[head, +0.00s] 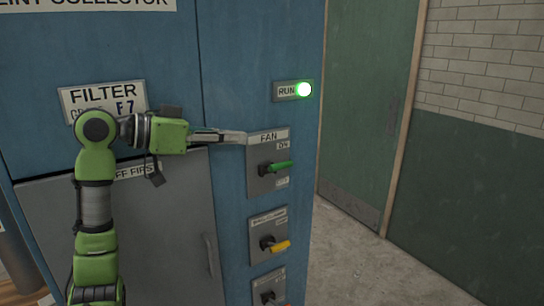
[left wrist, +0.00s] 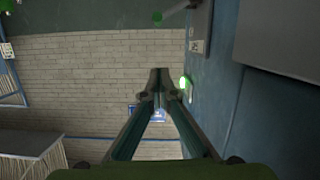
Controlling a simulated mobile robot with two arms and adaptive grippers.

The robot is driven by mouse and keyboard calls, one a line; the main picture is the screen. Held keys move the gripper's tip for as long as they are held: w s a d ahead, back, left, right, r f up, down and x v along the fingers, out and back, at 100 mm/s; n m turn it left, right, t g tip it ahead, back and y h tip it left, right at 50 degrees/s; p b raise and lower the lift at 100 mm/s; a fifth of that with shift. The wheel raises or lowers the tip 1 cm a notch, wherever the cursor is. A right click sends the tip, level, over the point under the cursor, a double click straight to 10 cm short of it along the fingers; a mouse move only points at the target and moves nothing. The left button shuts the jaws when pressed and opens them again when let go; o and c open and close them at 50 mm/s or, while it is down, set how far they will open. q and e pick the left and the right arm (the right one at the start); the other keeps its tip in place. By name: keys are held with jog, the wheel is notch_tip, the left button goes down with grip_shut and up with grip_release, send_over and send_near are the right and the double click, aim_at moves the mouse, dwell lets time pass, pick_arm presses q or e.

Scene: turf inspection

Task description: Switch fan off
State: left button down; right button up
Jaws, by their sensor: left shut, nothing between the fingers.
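The fan switch (head: 254,182) is a grey plate on the blue cabinet, labelled FAN with an ON mark above the handle and a faint, hard-to-read mark below. Its green handle (head: 279,167) points to the right, tilted slightly up. My left gripper (head: 242,137) is shut and empty, its fingertips at the upper left of the switch plate, above and left of the handle. I cannot tell whether they touch the plate. The shut fingertips also show in the left wrist view (left wrist: 158,76). My right gripper is not in view.
A RUN lamp (head: 303,90) glows green above the switch. A second switch with a yellow handle (head: 281,246) sits below, with another plate (head: 268,288) under it. A grey cabinet door (head: 150,230) is at left. A green door (head: 367,100) and open floor lie right.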

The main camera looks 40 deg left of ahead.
pick_arm(q)
jog(key=p, duration=0.6)
send_over(274, 168)
jog(key=w, duration=0.1)
jog(key=shift+a+f, duration=0.2)
jog(key=shift+f, duration=0.3)
jog(key=shift+a+f, duration=0.15)
jog(key=shift+f, duration=0.35)
notch_tip(274, 168, down, 3)
jog(key=shift+s+r, duration=0.15)
jog(key=shift+r, duration=0.05)
jog(key=shift+s+f+p, duration=0.2)
jog(key=shift+f+p, duration=0.15)
jog(key=shift+f, duration=0.5)
jog(key=shift+w, duration=0.1)
